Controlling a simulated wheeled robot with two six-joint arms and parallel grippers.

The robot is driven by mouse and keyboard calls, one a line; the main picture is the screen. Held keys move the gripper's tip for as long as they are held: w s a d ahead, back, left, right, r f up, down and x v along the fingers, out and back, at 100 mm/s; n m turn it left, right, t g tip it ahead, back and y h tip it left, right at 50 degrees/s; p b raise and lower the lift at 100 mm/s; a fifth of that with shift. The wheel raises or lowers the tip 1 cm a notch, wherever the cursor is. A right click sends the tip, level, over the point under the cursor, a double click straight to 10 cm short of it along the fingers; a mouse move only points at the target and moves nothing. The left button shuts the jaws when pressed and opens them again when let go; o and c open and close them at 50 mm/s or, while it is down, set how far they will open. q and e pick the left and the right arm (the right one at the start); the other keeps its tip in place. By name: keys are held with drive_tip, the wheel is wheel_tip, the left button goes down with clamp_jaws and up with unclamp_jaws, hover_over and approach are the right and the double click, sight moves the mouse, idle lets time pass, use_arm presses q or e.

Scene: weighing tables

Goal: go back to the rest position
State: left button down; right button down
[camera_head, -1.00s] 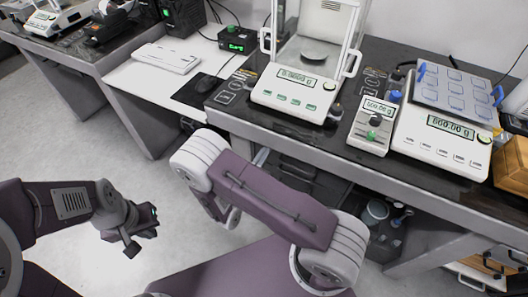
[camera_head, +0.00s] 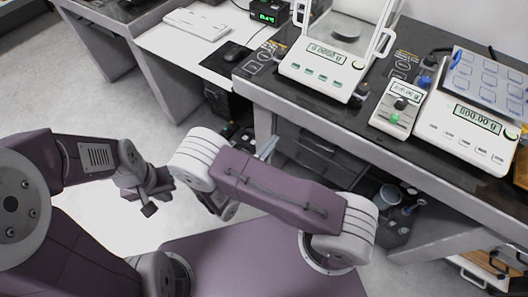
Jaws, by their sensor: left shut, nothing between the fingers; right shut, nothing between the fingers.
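My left gripper (camera_head: 153,199) is a dark gripper at the end of the purple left arm, in the left part of the head view. It is shut and empty, apart from the tables, with the pale floor behind it. My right arm (camera_head: 280,190) is folded across the middle of the view, with its white elbow at the upper left. The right gripper cannot be made out; the folded arm hides what lies behind it.
The dark weighing table (camera_head: 300,110) carries a balance with a glass shield (camera_head: 325,65), a small meter (camera_head: 397,105) and a scale (camera_head: 465,130) with a blue rack. A keyboard (camera_head: 196,24) and mouse (camera_head: 234,51) lie on the white desk. Open floor (camera_head: 60,85) lies at left.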

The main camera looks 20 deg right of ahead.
drive_tip(key=v, duration=0.4)
drive_tip(key=shift+s+a, duration=0.25)
drive_tip(key=shift+d, duration=0.1)
